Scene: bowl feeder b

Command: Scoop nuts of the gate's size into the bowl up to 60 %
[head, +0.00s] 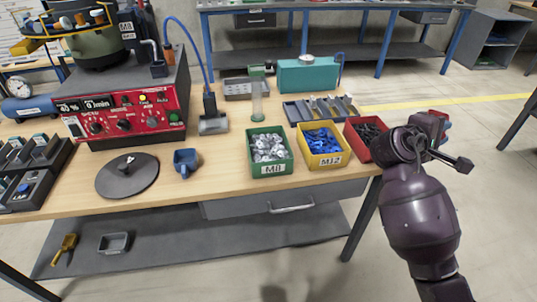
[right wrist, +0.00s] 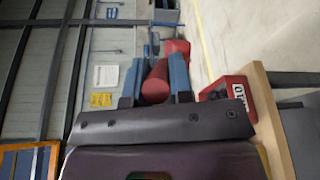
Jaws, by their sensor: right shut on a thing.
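My right gripper (head: 436,128) is raised to the right of the bins, past the table's right end. In the right wrist view its two blue fingers (right wrist: 162,68) are shut on a red cylindrical handle, seemingly of a scoop (right wrist: 157,80); its far end is hard to make out. The green bin (head: 271,170) marked M8 holds silver nuts. The yellow bin (head: 325,161) marked M12 holds blue nuts. The red bin (head: 355,144) holds dark nuts. The feeder bowl (head: 92,43) stands upper left on a red control box (head: 122,115) showing 40 %. My left gripper is out of view.
Dark racks (head: 35,170) stand at left. The floor right of the table is open.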

